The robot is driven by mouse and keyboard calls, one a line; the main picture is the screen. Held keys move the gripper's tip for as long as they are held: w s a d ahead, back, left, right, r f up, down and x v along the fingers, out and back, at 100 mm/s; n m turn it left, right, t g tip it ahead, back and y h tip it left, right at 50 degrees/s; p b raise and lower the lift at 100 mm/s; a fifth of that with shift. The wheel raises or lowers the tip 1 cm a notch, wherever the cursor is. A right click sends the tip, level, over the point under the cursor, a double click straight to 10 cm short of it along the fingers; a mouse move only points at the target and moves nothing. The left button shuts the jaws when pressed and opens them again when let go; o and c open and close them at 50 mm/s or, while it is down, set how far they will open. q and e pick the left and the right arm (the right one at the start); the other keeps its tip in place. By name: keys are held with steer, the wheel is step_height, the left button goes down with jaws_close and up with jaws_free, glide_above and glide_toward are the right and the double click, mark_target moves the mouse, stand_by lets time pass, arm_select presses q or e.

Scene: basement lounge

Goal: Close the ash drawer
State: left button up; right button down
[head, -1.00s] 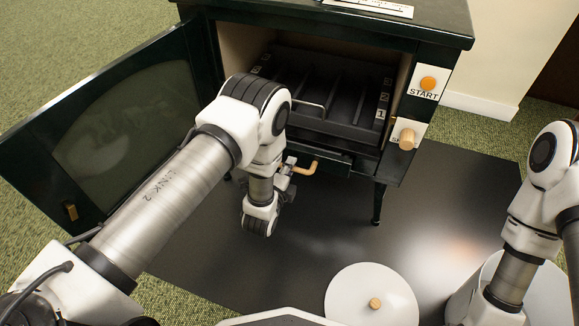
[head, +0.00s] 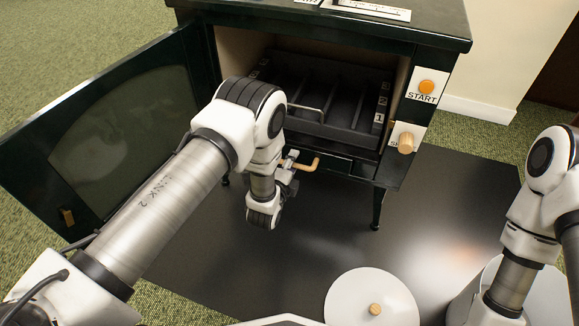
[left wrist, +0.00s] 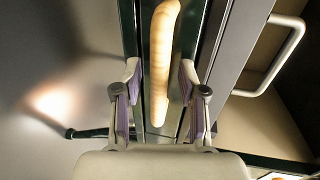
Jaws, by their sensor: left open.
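The ash drawer (head: 336,163) is the low dark front under the stove's firebox. Its wooden bar handle (head: 308,165) sticks out at the front. My left gripper (head: 288,164) is at the left part of this handle, partly hidden by its own wrist. In the left wrist view the handle (left wrist: 163,60) runs lengthwise between the two purple-padded fingers of the open gripper (left wrist: 160,78). I cannot tell whether a finger touches it. Whether the drawer is fully in is hard to see. My right arm is at the right edge, its gripper out of view.
The stove door (head: 110,130) stands wide open at the left. A dark rack with a metal handle (head: 305,108) is in the firebox. A START button (head: 426,87) and a wooden knob (head: 406,142) are at the right. A round white lid (head: 350,298) is in front on the dark floor mat (head: 440,215).

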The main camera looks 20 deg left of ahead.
arm_select(q)
steer(key=v, duration=1.2)
steer(key=shift+w, duration=0.1)
